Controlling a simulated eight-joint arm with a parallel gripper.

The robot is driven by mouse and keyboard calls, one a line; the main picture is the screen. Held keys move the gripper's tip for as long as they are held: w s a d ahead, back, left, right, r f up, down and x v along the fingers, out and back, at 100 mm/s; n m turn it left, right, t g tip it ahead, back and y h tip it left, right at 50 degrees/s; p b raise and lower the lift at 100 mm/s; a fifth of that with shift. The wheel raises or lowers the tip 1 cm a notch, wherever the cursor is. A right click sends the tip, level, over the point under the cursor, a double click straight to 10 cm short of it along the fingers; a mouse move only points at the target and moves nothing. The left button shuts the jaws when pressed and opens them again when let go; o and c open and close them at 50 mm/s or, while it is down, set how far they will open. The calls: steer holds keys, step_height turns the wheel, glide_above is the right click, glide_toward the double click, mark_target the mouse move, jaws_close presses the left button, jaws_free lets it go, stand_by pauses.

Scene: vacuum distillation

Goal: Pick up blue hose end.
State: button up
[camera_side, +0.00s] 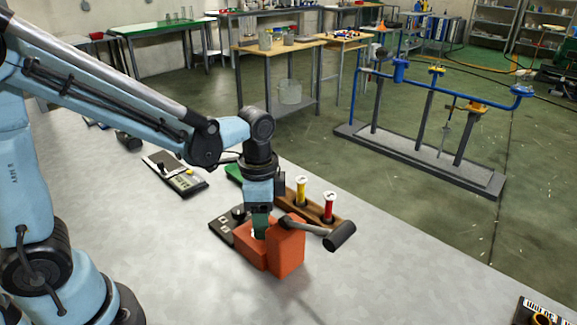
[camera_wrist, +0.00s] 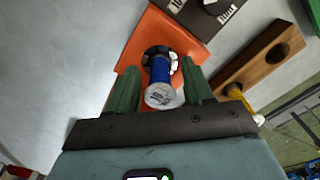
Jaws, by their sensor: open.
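The blue hose end (camera_wrist: 160,72) shows in the wrist view as a short blue cylinder with a pale grey printed cap, standing in a dark round opening of the orange holder (camera_wrist: 140,42). The two green fingers of my gripper (camera_wrist: 159,66) are apart, one on each side of it. I cannot tell whether either finger touches it. In the side view my gripper (camera_side: 259,226) points down at the lower part of the orange holder (camera_side: 286,250). The blue hose end is hidden there.
Behind stands a wooden rack (camera_side: 318,221) with a yellow piece (camera_side: 301,190) and a red piece (camera_side: 328,206). A meter-like device (camera_side: 187,181) lies farther left.

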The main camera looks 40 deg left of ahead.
steer(key=shift+f, duration=0.4)
jaws_close()
steer(key=shift+r, duration=0.2)
